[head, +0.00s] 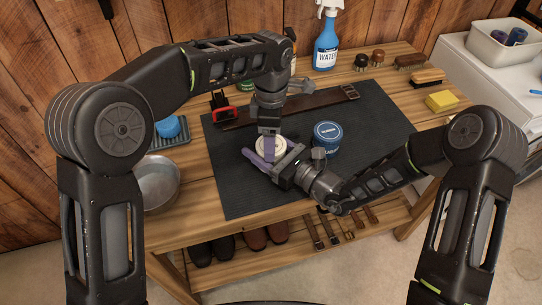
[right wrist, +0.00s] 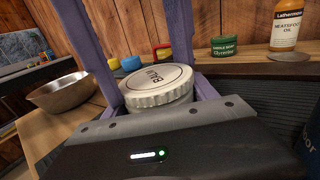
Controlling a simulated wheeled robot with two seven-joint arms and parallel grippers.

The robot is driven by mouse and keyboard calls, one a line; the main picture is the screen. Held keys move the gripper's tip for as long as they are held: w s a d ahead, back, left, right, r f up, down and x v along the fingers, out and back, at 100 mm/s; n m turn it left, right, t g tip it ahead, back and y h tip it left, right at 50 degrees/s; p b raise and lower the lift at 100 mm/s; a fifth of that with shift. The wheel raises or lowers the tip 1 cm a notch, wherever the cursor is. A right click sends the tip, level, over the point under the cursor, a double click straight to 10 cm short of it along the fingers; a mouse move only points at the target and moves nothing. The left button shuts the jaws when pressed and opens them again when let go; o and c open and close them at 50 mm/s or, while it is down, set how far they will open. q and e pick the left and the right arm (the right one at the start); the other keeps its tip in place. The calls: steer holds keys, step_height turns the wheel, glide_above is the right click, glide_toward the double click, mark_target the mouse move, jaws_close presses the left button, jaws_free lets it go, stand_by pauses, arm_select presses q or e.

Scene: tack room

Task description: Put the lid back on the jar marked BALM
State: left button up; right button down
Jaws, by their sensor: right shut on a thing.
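A white round jar (right wrist: 160,98) stands over the dark mat (head: 235,195), between the purple fingers of my right gripper (head: 270,160), which is shut on it. A white ridged lid (right wrist: 158,84) marked BALM sits level at the jar's top; I cannot tell if it is fully seated. It also shows in the head view (head: 270,144). My left gripper (head: 268,145) points straight down from above. Its purple fingers stand on either side of the lid in the right wrist view, close to its rim. Whether they press on it is unclear.
A blue tin (head: 327,135) stands right of my right gripper. A leather strap (head: 315,101) and a red-and-black item (head: 222,108) lie behind. A metal bowl (head: 158,183) is at the left edge, a spray bottle (head: 327,40) at the back. The mat's front left is clear.

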arm_select(q)
steer(key=shift+c, duration=1)
steer(key=m, duration=0.7)
steer(key=shift+m, duration=0.4)
steer(key=m, duration=0.8)
steer(key=shift+m, duration=0.3)
steer(key=o, duration=1.5)
steer(key=shift+o, duration=0.2)
